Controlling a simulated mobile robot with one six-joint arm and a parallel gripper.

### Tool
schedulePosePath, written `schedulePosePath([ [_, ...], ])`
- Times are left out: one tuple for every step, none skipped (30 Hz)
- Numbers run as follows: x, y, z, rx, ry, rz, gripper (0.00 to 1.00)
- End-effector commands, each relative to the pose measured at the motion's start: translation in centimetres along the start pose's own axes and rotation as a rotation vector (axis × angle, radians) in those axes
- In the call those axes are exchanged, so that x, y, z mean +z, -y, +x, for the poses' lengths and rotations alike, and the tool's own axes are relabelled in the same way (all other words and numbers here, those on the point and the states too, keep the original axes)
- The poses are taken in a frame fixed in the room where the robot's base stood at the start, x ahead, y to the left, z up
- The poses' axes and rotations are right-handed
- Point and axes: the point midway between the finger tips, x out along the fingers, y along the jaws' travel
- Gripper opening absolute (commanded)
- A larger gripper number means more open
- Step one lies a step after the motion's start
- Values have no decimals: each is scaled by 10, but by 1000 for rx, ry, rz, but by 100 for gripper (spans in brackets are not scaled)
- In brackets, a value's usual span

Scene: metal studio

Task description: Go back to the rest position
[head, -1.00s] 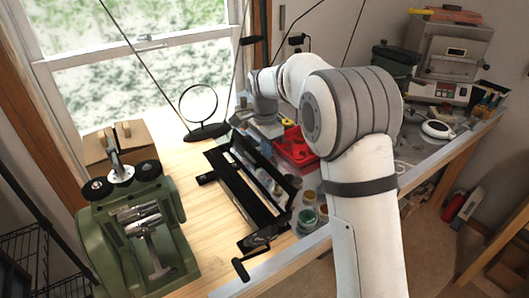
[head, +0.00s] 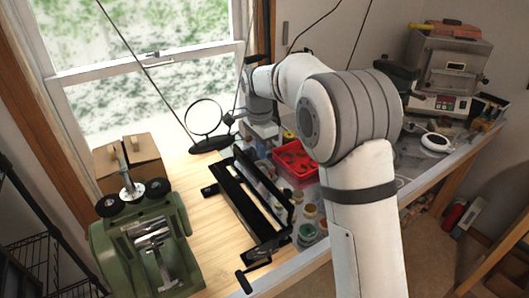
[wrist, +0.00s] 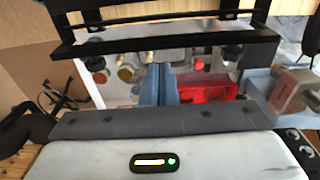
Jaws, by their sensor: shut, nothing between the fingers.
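My gripper (wrist: 163,72) shows in the wrist view as two narrow blue-grey fingers side by side in the middle. They are shut with nothing between them. Beyond them is a red bin (wrist: 207,93), and a black frame crosses the top of the view. In the head view my white and grey arm reaches over the bench, with its wrist part (head: 259,108) hanging above the far side near the window. The fingertips are hard to make out there.
A long black tool (head: 245,203) lies on the wooden bench, with small jars (head: 307,233) beside it. The red bin (head: 296,163) is near my arm. A round magnifier (head: 205,118), green machine (head: 148,250), cardboard box (head: 128,163) and grey oven (head: 447,66) stand around.

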Motion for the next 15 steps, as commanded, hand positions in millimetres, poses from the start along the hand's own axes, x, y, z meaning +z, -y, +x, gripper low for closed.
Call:
schedulePosePath([
  [2,1,-16,0,0,-2,0],
  [4,1,-20,0,0,-3,0],
  [5,1,-24,1,1,-3,0],
  [6,1,-26,1,1,-3,0],
  [6,1,-28,1,1,-4,0],
  [6,0,-31,0,1,-7,0],
  [6,-2,-33,-2,0,-12,0],
  [5,-6,-35,-5,0,-20,0],
  [2,-13,-38,-11,-1,-37,0],
  [0,-19,-41,-17,-3,-54,0],
  [-3,-27,-45,-24,-5,-73,0],
  [-6,-40,-50,-34,-8,-105,0],
  [-9,-52,-53,-41,-11,-133,0],
  [-12,-64,-57,-51,-15,-162,0],
  [-15,-81,-62,-62,-20,-205,0],
])
